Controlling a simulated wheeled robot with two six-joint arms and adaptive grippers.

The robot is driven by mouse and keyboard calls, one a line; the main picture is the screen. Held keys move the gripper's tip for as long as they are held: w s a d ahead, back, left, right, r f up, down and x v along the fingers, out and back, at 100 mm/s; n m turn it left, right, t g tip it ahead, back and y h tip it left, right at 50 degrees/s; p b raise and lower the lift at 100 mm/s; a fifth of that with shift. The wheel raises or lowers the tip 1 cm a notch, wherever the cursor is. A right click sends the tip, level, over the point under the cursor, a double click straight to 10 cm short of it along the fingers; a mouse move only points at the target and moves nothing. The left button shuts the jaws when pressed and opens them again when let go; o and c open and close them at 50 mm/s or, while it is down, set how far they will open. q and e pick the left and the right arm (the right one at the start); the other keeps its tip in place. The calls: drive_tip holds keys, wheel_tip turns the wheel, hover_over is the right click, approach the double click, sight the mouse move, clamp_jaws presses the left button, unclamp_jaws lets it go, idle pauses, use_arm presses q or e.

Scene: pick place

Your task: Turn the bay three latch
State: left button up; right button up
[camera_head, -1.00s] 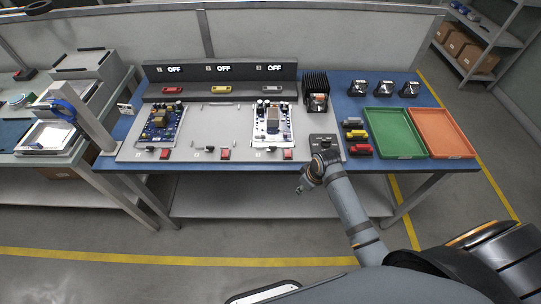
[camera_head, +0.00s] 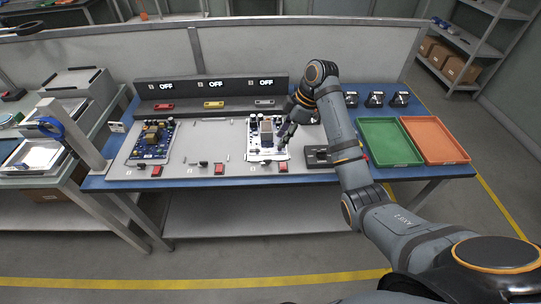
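Bay three is the rightmost bay of the grey fixture (camera_head: 230,150) and holds a white circuit board (camera_head: 254,156). Its latch (camera_head: 266,163) is a small dark knob at the board's front edge, left of a red button (camera_head: 283,167). My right gripper (camera_head: 285,138) is over the right side of this board, above and slightly right of the latch. Its fingers are small and dark here, so I cannot tell whether they are open or touching anything.
Bay one holds a blue board (camera_head: 152,140); bay two looks empty. Displays behind all three bays read OFF. A green tray (camera_head: 388,142) and an orange tray (camera_head: 435,140) lie at the right. My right arm hides parts of the table between the fixture and the trays.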

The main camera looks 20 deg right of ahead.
sight(266, 162)
drive_tip(key=b+x, duration=0.1)
drive_tip(key=x, duration=0.9)
drive_tip(key=shift+w+a+f+b, duration=0.1)
drive_tip(key=shift+b, duration=0.25)
clamp_jaws()
